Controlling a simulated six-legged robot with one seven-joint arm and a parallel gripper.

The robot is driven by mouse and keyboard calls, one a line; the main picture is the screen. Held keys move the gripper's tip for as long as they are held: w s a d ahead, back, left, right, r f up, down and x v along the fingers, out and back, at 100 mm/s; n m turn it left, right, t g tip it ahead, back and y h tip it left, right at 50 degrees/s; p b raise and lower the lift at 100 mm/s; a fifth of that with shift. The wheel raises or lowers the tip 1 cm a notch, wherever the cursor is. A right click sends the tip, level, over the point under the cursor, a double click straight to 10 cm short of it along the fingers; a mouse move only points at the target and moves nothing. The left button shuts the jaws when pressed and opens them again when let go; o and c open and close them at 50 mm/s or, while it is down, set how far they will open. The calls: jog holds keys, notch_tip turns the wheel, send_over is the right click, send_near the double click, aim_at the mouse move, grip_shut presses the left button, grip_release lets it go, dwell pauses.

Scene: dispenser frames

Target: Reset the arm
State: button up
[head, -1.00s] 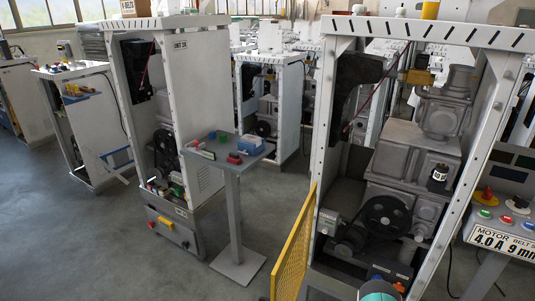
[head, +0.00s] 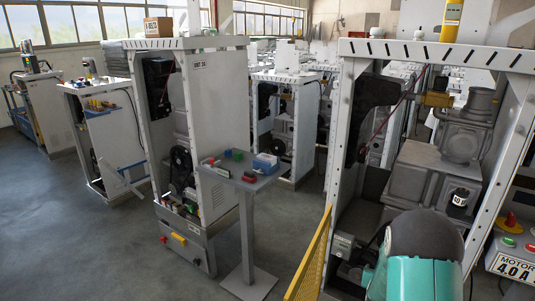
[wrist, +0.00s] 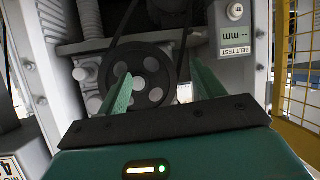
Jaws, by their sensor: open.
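My gripper (wrist: 162,74) shows in the wrist view with its two green fingers apart and nothing between them. A dark pulley wheel (wrist: 140,84) with a belt lies beyond the fingers, inside the machine frame; I cannot tell the distance. A grey belt test box (wrist: 232,38) is to the right of the fingers. In the head view, my teal and grey arm (head: 415,275) stands in front of the right dispenser frame (head: 440,50) and hides its lower part, pulley included. My fingers are hidden in the head view.
A yellow mesh guard (head: 308,265) stands at the right frame's left side; it also shows in the wrist view (wrist: 298,75). A small grey table (head: 250,184) holds coloured parts. Another frame (head: 210,85) stands left of it. A motor panel (head: 515,262) is at right. Open floor lies at left.

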jog(key=s+a+r+n+g+y, duration=0.1)
jog(key=s+a+r, duration=0.2)
jog(key=a+r, duration=0.3)
jog(key=s+a+r+g+y, duration=0.1)
jog(key=s+a+r+y, duration=0.15)
jog(key=r, duration=0.55)
jog(key=s+a+r+n+y, duration=0.1)
jog(key=s+a+r, duration=0.3)
jog(key=a+r, duration=0.3)
jog(key=s+a+r+n+g, duration=0.1)
jog(key=s+a+r+g, duration=0.1)
jog(key=s, duration=1)
jog(key=s+a+r+n+g+y, duration=0.1)
jog(key=s+a+r, duration=0.4)
jog(key=s, duration=0.8)
jog(key=shift+s+r+g, duration=0.2)
jog(key=shift+r+g, duration=0.3)
jog(key=shift+r, duration=0.25)
jog(key=shift+a, duration=0.1)
grip_shut()
